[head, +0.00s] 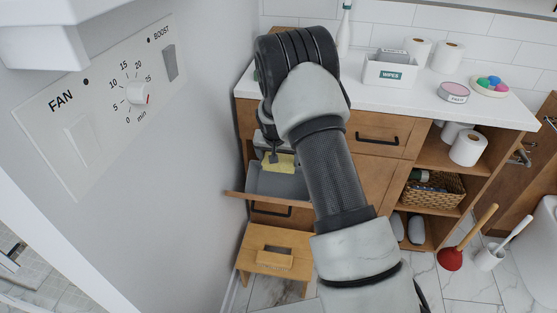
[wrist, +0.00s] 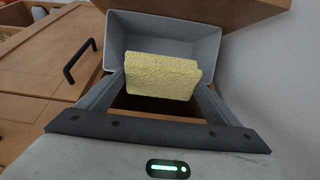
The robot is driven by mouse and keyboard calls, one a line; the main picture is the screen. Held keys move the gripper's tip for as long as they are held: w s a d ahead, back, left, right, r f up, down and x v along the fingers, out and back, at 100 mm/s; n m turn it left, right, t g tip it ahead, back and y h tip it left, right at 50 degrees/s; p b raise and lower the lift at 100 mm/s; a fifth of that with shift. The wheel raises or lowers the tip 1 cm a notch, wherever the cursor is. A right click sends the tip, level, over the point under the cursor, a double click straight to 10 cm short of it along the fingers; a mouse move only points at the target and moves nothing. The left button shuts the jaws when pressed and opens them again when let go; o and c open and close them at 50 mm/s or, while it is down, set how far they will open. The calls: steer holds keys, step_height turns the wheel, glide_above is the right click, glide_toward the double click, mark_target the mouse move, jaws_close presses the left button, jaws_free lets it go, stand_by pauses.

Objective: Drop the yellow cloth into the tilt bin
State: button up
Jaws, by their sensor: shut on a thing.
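The yellow cloth (wrist: 162,77) is a block-like folded piece with a rough surface. My gripper (wrist: 160,80) is shut on it, with one finger at each side. The tilt bin (wrist: 205,48) is a grey box tipped out of the cabinet, and its open top lies beyond the cloth in the wrist view. In the head view the cloth (head: 279,163) shows below my gripper (head: 275,152), over the grey tilt bin (head: 272,185). My arm hides part of the bin there. I cannot tell whether the cloth is inside the rim or above it.
A white counter (head: 400,95) holds a wipes box (head: 390,72), paper rolls and a pink tin. The wall with the fan panel (head: 100,100) stands close on the left. A wooden step stool (head: 268,255) is below the bin. A plunger (head: 451,258) stands at right.

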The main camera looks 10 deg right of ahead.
steer(key=o, duration=0.8)
steer(key=shift+o, duration=0.2)
steer(key=shift+r, duration=0.1)
steer(key=p+v, duration=0.3)
steer(key=v, duration=1.4)
steer(key=shift+r, duration=0.1)
